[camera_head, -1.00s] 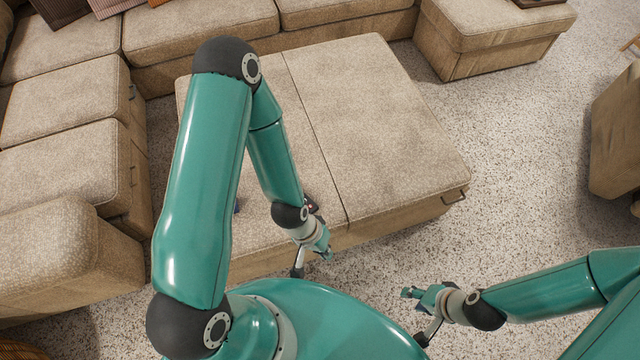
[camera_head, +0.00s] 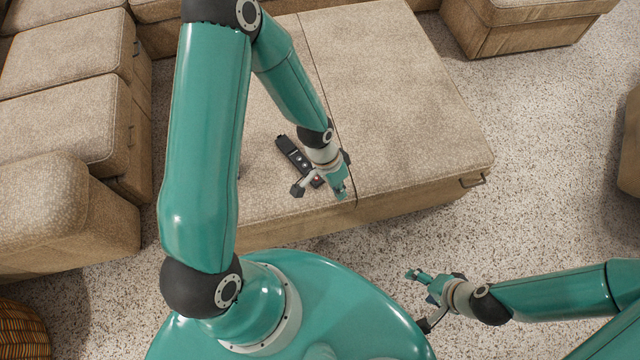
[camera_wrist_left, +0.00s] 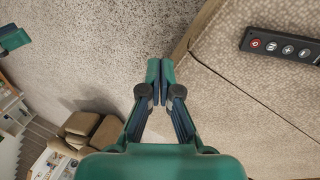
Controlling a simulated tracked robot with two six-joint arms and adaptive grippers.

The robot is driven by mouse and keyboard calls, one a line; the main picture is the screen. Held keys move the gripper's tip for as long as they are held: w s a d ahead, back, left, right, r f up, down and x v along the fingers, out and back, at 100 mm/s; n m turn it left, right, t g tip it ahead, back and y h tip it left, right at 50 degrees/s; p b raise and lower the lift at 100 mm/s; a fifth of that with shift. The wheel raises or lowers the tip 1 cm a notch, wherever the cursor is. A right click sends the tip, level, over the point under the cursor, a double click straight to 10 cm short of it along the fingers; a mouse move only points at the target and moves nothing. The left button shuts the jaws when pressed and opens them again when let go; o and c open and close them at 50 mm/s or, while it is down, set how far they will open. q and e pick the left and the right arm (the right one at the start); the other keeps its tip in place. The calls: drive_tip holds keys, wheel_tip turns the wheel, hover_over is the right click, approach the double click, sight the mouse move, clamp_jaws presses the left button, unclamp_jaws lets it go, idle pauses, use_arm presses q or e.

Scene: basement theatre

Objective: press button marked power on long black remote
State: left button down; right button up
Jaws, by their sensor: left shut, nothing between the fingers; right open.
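The long black remote (camera_head: 292,153) lies on the beige ottoman (camera_head: 410,120), partly covered by my left gripper and wrist in the head view. In the left wrist view the remote (camera_wrist_left: 284,48) is at the upper right, with a row of light round buttons and a red power button (camera_wrist_left: 256,43) at its near end. My left gripper (camera_head: 342,193) is shut and empty, by the ottoman's front edge beside the remote's red-button end. Its closed fingertips (camera_wrist_left: 160,82) appear left of the remote, apart from it. My right gripper (camera_head: 415,275) is open and empty over the floor.
A beige sectional sofa (camera_head: 65,125) runs along the left and back. Another beige seat (camera_head: 520,35) stands at the upper right. A woven basket (camera_head: 20,330) is at the lower left.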

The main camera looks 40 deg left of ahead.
use_arm(q)
drive_tip(key=w+a+f+m+y+b, duration=0.2)
drive_tip(key=w+a+f+m+b, duration=0.15)
drive_tip(key=a+b, duration=0.2)
wheel_tip(320, 180, up, 2)
drive_tip(key=m+y+b, duration=0.1)
drive_tip(key=y+b, duration=0.1)
hover_over(317, 178)
drive_tip(key=shift+d, duration=0.1)
use_arm(e)
wheel_tip(317, 178, down, 10)
drive_tip(key=shift+r, duration=0.15)
use_arm(q)
wheel_tip(317, 178, down, 14)
drive_tip(key=b, duration=0.3)
drive_tip(key=shift+b, duration=0.4)
use_arm(e)
wheel_tip(317, 178, down, 4)
drive_tip(key=shift+f, duration=0.1)
